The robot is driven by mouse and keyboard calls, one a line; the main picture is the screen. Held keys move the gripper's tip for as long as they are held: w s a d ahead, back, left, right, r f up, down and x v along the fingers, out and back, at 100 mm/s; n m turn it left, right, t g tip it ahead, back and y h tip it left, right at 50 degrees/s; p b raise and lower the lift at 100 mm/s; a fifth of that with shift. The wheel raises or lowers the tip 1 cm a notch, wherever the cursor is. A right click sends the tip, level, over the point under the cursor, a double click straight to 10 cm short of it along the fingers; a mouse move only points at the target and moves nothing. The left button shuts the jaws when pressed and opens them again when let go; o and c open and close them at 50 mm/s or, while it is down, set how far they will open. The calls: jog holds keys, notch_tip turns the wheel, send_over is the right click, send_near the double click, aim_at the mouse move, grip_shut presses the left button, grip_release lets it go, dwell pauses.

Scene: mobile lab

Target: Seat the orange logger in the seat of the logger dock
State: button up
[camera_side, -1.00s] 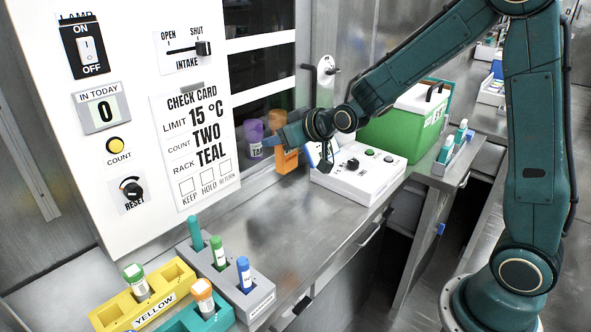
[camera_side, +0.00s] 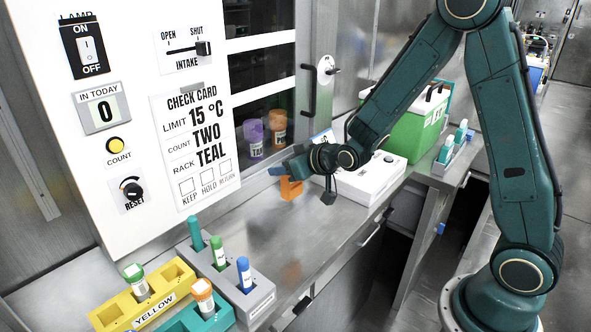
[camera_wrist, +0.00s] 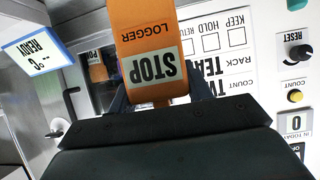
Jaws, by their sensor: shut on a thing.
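My gripper (camera_side: 284,176) is shut on the orange logger (camera_side: 291,188) and holds it above the steel bench, left of the white console. In the wrist view the logger (camera_wrist: 146,40) fills the upper middle, with its "STOP" and "LOGGER" labels upside down, between the dark fingers. A white console (camera_side: 368,182) with knobs stands on the bench behind my gripper and looks like the logger dock; my wrist hides part of it. A small display (camera_wrist: 37,52) shows at the upper left of the wrist view. I cannot make out the seat.
A grey rack (camera_side: 262,294), a yellow rack (camera_side: 112,318) and a teal rack (camera_side: 212,322) hold tubes at the front left. A green cool box (camera_side: 412,135) stands behind the console. Purple (camera_side: 253,140) and orange (camera_side: 278,130) containers show in the dark window. The bench middle is clear.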

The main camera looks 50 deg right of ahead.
jog(key=w+d+r+m+h, duration=0.1)
jog(key=w+d+r, duration=0.4)
jog(key=d, duration=0.6)
jog(key=w+d+r+m+h, duration=0.1)
jog(key=w+d+r, duration=0.1)
jog(key=d+r, duration=0.65)
jog(key=w+d+r+m+h, duration=0.1)
jog(key=w+d+r, duration=0.3)
jog(key=d, duration=0.9)
jog(key=s+d+f+n+y, duration=0.3)
jog(key=d+f, duration=0.4)
jog(key=d, duration=0.5)
jog(key=shift+f, duration=0.3)
notch_tip(320, 180, down, 16)
jog(key=shift+r, duration=0.15)
